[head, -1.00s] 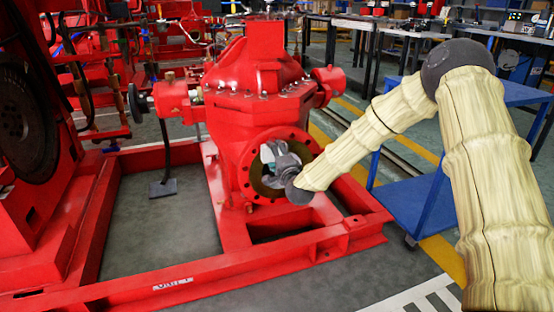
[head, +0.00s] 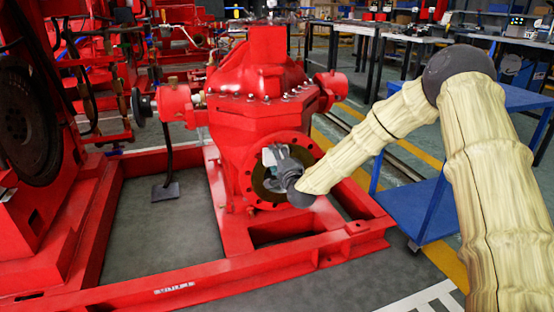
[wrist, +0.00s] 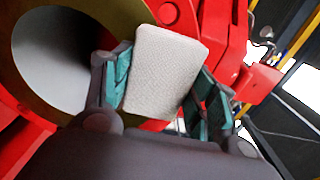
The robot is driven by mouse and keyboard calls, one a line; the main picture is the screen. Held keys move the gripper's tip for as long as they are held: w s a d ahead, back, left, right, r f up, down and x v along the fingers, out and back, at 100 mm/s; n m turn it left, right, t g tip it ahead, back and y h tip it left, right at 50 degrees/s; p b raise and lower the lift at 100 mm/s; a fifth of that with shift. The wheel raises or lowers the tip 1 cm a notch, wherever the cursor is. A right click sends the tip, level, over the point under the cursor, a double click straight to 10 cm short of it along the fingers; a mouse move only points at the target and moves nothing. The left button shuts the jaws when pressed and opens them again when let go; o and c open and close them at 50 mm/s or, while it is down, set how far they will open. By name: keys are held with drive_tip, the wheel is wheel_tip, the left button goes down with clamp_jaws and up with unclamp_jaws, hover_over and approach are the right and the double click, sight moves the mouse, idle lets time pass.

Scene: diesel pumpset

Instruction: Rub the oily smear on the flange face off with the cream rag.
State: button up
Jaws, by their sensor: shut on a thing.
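My gripper (wrist: 163,80) is shut on the cream rag (wrist: 168,62), a pale rectangular pad held between its teal-lined fingers. In the head view my gripper (head: 284,166) is in front of the round flange at the pump's near end, and hides part of it. The flange face (wrist: 128,18) is an olive-brown ring around a pale bore, inside a red bolted rim. The rag overlaps the ring's right side in the wrist view; I cannot tell whether it touches. I cannot make out the smear; the rag or gripper may hide it.
The red pump casing (head: 262,125) stands on a red base frame (head: 215,270) with raised rails below my gripper. A blue cart (head: 415,208) stands to the right, behind my arm. A dark flywheel (head: 25,125) is at far left. Grey floor shows inside the frame.

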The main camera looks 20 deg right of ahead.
sight(292, 153)
drive_tip(key=shift+w, duration=0.85)
idle(0.7)
drive_tip(key=shift+d+p, duration=0.35)
drive_tip(key=shift+d, duration=1.25)
drive_tip(key=shift+d, duration=0.15)
drive_tip(key=shift+w+d, duration=0.1)
drive_tip(key=shift+d, duration=1.35)
drive_tip(key=shift+d+p, duration=0.1)
drive_tip(key=shift+p, duration=0.2)
drive_tip(key=shift+d+p, duration=0.3)
drive_tip(key=shift+d, duration=1.25)
drive_tip(key=shift+a, duration=0.1)
drive_tip(key=shift+a, duration=1.6)
